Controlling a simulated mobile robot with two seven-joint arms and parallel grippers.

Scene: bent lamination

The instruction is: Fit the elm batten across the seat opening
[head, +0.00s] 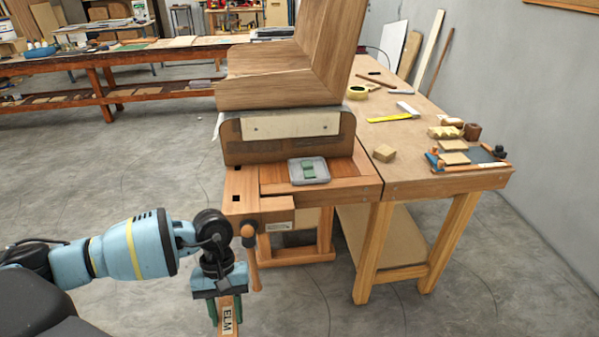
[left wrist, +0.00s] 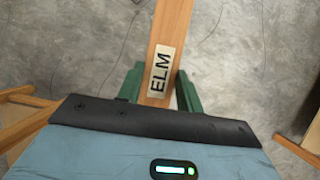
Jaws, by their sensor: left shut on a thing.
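The elm batten (head: 229,326) is a narrow wooden strip with a pale label reading ELM. My left gripper (head: 227,308) is shut on it low in front of the workbench, over the floor. In the left wrist view the batten (left wrist: 168,40) runs upward between the green fingers of my left gripper (left wrist: 160,92), its label facing the camera. The large bent wooden seat piece (head: 280,90) stands on the bench, apart from the batten. A pale strip with two dark dots (head: 290,125) shows in its front; I cannot tell whether this is the seat opening. My right gripper is out of view.
The workbench (head: 345,185) carries a grey tray with a green item (head: 308,170). A vise handle (head: 250,250) juts from its front near my left gripper. A side table (head: 425,180) on the right holds blocks, tape and tools. The grey floor (head: 130,200) at left is clear.

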